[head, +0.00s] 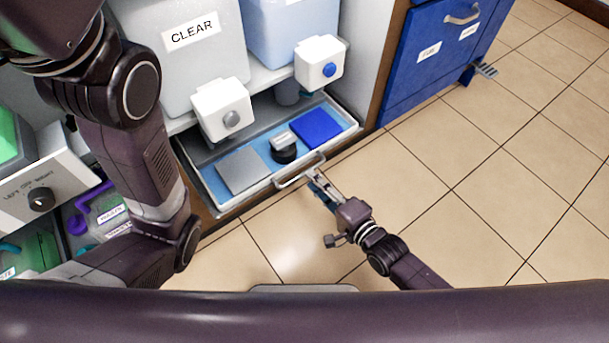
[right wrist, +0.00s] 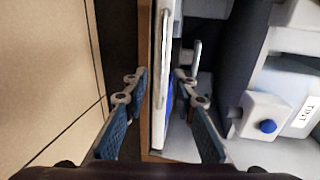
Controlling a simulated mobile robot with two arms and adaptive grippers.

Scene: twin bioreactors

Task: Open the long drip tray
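The long drip tray (head: 228,209) stands out from under the white cabinet at floor level, so its blue inside shows. It has a pale rim and a bar handle (head: 300,171) on its front. My right gripper (head: 318,184) is at this handle, in front of the tray. In the right wrist view my right gripper (right wrist: 157,90) has its blue-padded fingers apart. A pale tray edge (right wrist: 164,80) and a thin bar (right wrist: 194,75) show between them. I cannot tell whether a finger touches the handle. My left arm crosses the left side; its gripper is out of view.
In the tray lie a grey slab (head: 243,171), a dark round item (head: 285,154) and a blue block (head: 317,128). Two white dispensers (head: 221,108) (head: 319,62) overhang it. A blue cabinet (head: 428,55) stands at the right. Tiled floor (head: 480,200) in front is clear.

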